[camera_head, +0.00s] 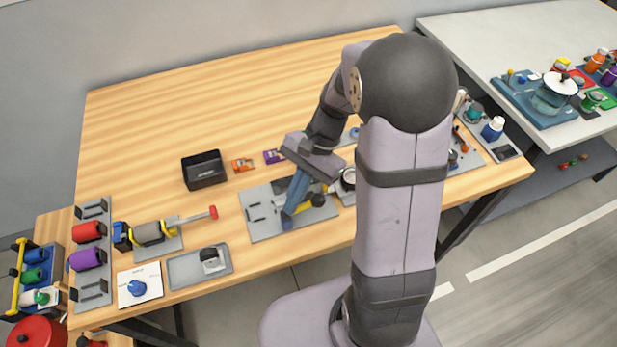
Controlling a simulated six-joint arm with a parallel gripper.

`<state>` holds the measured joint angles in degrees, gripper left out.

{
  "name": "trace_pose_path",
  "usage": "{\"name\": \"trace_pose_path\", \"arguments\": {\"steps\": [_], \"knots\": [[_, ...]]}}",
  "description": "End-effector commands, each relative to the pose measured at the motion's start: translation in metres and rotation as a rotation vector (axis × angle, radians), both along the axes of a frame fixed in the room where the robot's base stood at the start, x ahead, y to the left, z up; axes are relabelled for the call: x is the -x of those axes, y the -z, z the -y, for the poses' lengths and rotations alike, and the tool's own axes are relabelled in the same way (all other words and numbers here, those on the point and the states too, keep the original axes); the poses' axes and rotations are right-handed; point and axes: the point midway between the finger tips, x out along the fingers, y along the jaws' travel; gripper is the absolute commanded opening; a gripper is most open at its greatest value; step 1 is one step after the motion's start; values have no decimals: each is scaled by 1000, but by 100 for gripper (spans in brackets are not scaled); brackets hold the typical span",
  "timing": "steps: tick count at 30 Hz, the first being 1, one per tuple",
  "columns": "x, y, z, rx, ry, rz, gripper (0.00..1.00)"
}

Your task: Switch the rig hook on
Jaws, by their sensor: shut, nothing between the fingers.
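No readable label in the camera_head view tells me which fixture is the rig hook. My gripper (288,220), with blue fingers, is shut and empty. It points down at a grey plate (264,230) near the table's front edge, with its tips low over or touching the plate; I cannot tell which. Just right of the fingers, a dark round knob (318,200) with a yellow part beside it sits on this plate. A small dark slot or handle shows on the plate's left side. The fingers and wrist hide part of the plate's middle.
The wooden table (160,110) is clear at the back left. A black open box (204,170) stands behind the plate. A yellow-grey cylinder with a red-tipped lever (150,233) and a grey tray (188,273) lie left. My arm hides fixtures at right.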

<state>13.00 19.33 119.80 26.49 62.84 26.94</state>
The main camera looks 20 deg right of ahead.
Motion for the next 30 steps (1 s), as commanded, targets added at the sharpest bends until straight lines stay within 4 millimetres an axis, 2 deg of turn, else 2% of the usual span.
{"name": "trace_pose_path", "arguments": {"steps": [1, 4, 9, 13, 18, 30], "knots": [[-12, -12, 10, 0, 95, -23, 0], [-32, -25, 27, 10, 256, -58, 0], [-49, -45, 67, 100, 433, -44, 0], [-56, -53, 86, 136, 520, -38, 0], [-59, -56, 96, 155, 565, -37, 0], [-59, -54, 95, 156, 564, -37, 0]]}}
